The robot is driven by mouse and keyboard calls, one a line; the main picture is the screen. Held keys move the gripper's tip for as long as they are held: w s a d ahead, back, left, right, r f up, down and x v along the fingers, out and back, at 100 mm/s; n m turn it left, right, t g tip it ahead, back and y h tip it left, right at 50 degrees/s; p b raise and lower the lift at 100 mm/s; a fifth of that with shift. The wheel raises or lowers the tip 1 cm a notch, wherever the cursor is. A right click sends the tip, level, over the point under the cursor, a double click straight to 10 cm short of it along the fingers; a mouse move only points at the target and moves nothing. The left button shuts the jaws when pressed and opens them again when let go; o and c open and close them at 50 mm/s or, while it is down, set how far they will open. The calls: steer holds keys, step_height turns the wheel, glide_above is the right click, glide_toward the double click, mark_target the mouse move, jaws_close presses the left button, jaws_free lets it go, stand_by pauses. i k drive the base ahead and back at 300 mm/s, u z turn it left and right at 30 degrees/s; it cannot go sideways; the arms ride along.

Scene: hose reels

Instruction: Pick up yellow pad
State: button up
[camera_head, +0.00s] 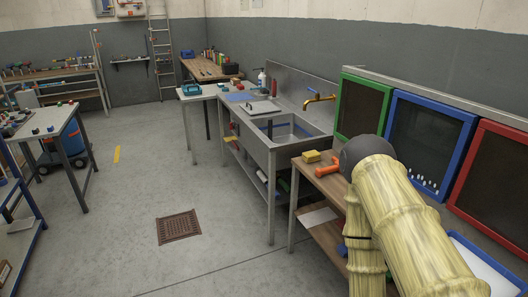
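A small yellow pad (311,156) lies on the wooden bench top just right of the sink. It is a little beyond an orange tool (328,167) that lies on the same bench. My arm, with pale yellow, bamboo-like links and a dark rounded joint, fills the lower right and hides much of the bench. The pad is clear of it in the picture. My gripper's fingers are not visible.
A metal sink (288,131) adjoins the wooden bench. Green, blue and red framed panels (431,142) stand behind the bench. A rusty drain grate (178,227) is set in the open grey floor. A metal table (57,122) stands at the left.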

mark_target(314, 156)
steer(key=u, duration=0.9)
steer(key=i, duration=2.6)
steer(key=z, duration=0.75)
